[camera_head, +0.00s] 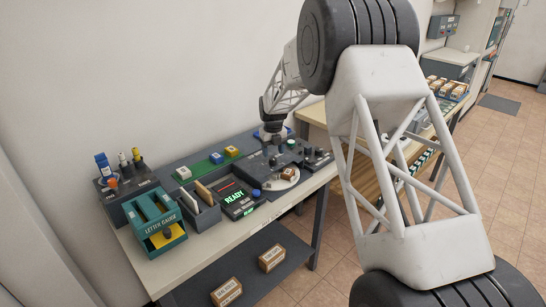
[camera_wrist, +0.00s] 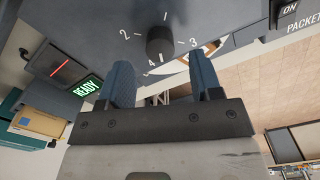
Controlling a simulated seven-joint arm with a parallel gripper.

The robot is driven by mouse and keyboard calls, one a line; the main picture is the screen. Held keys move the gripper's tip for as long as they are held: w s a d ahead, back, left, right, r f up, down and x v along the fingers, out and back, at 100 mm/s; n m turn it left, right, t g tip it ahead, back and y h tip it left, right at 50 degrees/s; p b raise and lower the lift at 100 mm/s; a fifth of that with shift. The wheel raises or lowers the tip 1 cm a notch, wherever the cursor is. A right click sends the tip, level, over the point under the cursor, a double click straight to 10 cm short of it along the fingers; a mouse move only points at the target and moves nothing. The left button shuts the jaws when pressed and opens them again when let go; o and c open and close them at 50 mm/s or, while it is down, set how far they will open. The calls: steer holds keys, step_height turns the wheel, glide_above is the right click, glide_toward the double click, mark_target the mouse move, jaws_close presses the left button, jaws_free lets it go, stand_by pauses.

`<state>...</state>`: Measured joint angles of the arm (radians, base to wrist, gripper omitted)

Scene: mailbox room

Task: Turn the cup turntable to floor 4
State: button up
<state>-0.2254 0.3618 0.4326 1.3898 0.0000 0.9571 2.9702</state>
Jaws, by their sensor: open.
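A dark round knob (camera_wrist: 160,42) stands on the grey console face in the wrist view, with the numbers 2, 3 and 4 printed around it. A white mark shows at its top edge; I cannot tell where the knob points. My gripper (camera_wrist: 162,72) is open, its two blue-grey fingers below the knob in the picture, one to each side, with nothing between them. I cannot tell if they touch it. In the head view my gripper (camera_head: 273,134) is over the back of the console. A pale round disc (camera_head: 288,184) with a small brown item on it lies at the console's front.
A READY screen (camera_head: 238,201) also shows in the wrist view (camera_wrist: 87,87). A green letter guide box (camera_head: 155,222), a pen holder (camera_head: 122,180) and colored blocks on a green strip (camera_head: 205,164) stand to the left. Brown boxes (camera_head: 272,258) lie on the lower shelf.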

mark_target(273, 158)
steer(key=shift+r, duration=2)
